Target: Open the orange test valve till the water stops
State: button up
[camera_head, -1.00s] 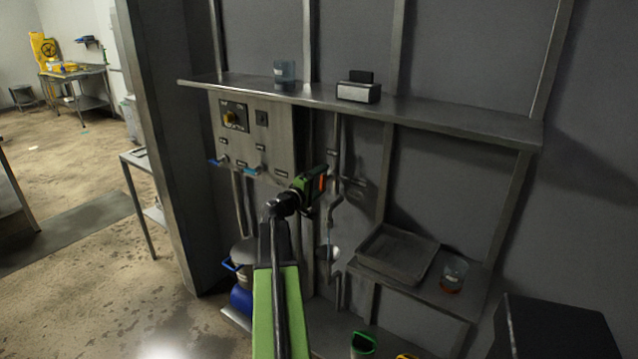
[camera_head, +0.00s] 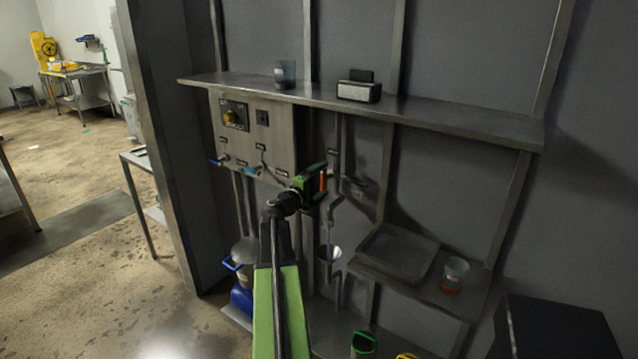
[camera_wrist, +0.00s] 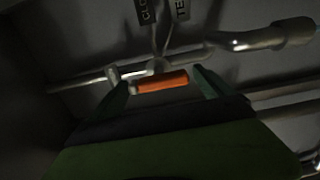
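The orange test valve handle (camera_wrist: 162,83) lies crosswise between my fingertips in the wrist view, with a small gap at its right end. It shows in the head view as a small orange bar (camera_head: 323,181) at my gripper (camera_head: 314,182). My gripper's two green fingers (camera_wrist: 163,84) are apart, one on each side of the handle. I cannot tell whether either finger touches it. Below, a thin pale line, perhaps water, runs from a bent pipe (camera_head: 337,203) toward a tundish (camera_head: 329,254).
A control panel (camera_head: 283,143) with blue-handled valves (camera_head: 216,161) is left of my gripper. A shelf (camera_head: 430,112) runs above. A tray (camera_head: 398,253) and a beaker (camera_head: 454,274) stand on a lower shelf to the right. Metal pipes (camera_wrist: 270,38) surround the handle.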

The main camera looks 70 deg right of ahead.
jog(key=shift+w+a, duration=0.1)
jog(key=v, duration=1.7)
jog(key=shift+a, duration=0.1)
